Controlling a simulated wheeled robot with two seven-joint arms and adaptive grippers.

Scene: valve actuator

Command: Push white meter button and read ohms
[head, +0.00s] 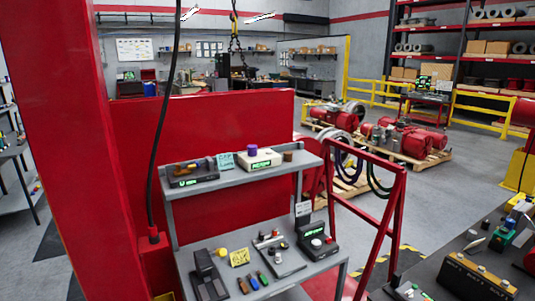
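A white meter (260,158) with a small green-lit display stands on the top shelf of a grey bench; a purple cylinder (252,150) shows at its back. A black meter (193,177) with a green-lit display stands left of it on the same shelf. A black device (312,234) with a green display and a pale round knob or button (316,243) stands on the lower shelf at the right. The readings are too small to tell. Neither of my grippers is in view.
A red post (60,130) and red panel (235,115) stand left and behind. A red frame (392,215) stands right of the bench. A dark table (480,250) fills the lower right.

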